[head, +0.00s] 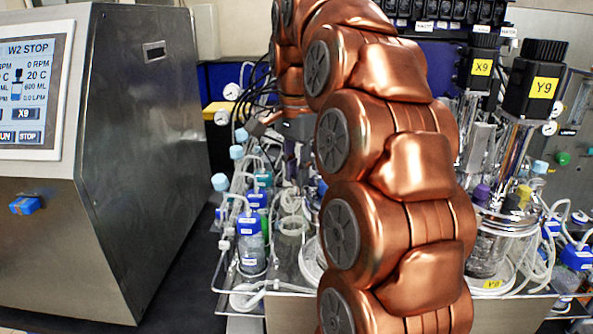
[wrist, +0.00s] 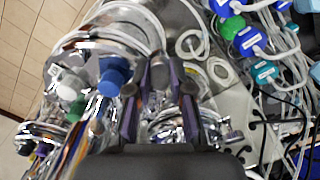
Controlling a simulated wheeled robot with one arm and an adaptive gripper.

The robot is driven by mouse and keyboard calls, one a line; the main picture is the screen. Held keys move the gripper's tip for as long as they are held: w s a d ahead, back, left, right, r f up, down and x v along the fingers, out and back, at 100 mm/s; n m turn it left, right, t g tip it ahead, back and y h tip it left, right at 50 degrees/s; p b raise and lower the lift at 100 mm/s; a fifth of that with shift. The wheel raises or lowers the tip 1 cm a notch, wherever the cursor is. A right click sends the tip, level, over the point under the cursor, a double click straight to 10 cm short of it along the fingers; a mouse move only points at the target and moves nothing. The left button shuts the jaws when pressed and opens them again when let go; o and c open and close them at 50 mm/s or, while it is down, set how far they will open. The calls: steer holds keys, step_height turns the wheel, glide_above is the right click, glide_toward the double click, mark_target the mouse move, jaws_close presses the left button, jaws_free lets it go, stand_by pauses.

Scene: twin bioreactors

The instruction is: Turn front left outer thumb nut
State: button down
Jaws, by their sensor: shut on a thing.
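My gripper (wrist: 167,72) shows in the wrist view with its dark, purple-sided fingers pointing down among the metal fittings of a bioreactor vessel. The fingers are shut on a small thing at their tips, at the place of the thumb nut. The nut itself is too small and covered to make out. A blue cap (wrist: 115,74) stands just left of the fingers. In the head view my copper arm hides most of the left vessel, and the gripper is largely lost among the tubes behind it.
Blue-capped bottles (head: 252,245) and loose tubing crowd the left. A steel control cabinet (head: 140,150) with a screen stands far left. Free room is tight.

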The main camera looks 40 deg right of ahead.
steer(key=n, duration=0.6)
steer(key=shift+s, duration=0.1)
stand_by(0.5)
steer(key=c, duration=1)
jaws_free()
steer(key=shift+c, duration=0.2)
